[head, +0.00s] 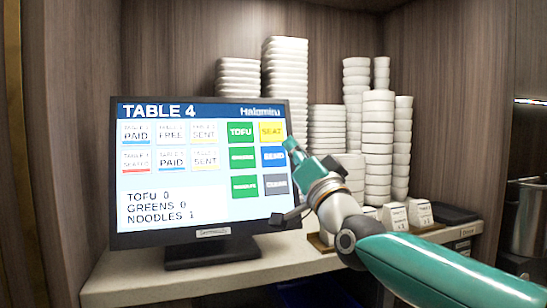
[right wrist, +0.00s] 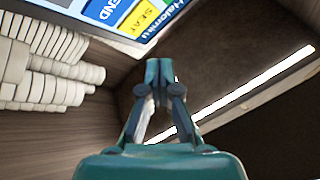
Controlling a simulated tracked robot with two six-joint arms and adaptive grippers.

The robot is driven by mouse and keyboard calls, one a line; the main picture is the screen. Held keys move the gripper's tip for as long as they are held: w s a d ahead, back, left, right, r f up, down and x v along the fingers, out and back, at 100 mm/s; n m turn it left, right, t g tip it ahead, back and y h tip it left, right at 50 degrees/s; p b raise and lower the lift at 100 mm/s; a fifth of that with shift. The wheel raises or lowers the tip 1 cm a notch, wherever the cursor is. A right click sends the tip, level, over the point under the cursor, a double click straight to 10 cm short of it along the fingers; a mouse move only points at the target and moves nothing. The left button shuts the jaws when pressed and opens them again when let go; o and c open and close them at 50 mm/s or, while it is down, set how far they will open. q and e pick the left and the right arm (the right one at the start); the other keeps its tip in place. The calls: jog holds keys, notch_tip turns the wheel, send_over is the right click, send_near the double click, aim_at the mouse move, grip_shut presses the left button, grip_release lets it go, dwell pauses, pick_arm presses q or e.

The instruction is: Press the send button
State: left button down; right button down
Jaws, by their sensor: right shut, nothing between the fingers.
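The order screen (head: 160,235) stands on the counter and reads TABLE 4, with TOFU 0, GREENS 0, NOODLES 1. The blue SEND button (head: 273,157) is in its right column, below the yellow SEAT button (head: 271,131) and above a grey button (head: 276,184). My right gripper (head: 290,144) is shut and empty, its tips by the right edge of the screen near the SEND button. I cannot tell whether it touches. In the right wrist view the gripper (right wrist: 159,64) is closed, with part of the SEND button (right wrist: 103,12) beyond it at the top. My left gripper is not in view.
Stacks of white bowls and plates (head: 285,75) stand behind and right of the screen. Small white cards (head: 394,216) and a dark tray (head: 452,213) lie on the counter (head: 125,280) at right. Metal pots (head: 528,215) stand at the far right.

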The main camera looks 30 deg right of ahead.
aim_at(272, 148)
jog(key=shift+w+d+f+p, duration=0.2)
jog(key=shift+w+d+f, duration=0.15)
jog(key=shift+w, duration=0.8)
jog(key=shift+w+d+f+p, duration=0.15)
jog(key=shift+w+d+f, duration=0.2)
jog(key=shift+w, duration=0.8)
jog(key=shift+w+d+f+p, duration=0.2)
jog(key=shift+w+f, duration=0.2)
jog(key=shift+w, duration=0.75)
jog(key=shift+w+f, duration=0.1)
jog(key=shift+w, duration=0.35)
jog(key=shift+w+d+f, duration=0.1)
jog(key=shift+w, duration=0.25)
jog(key=shift+s+b, duration=0.2)
jog(key=shift+b, duration=0.15)
jog(key=shift+s+b, duration=0.35)
jog(key=shift+s+r, duration=0.25)
jog(key=shift+s, duration=0.05)
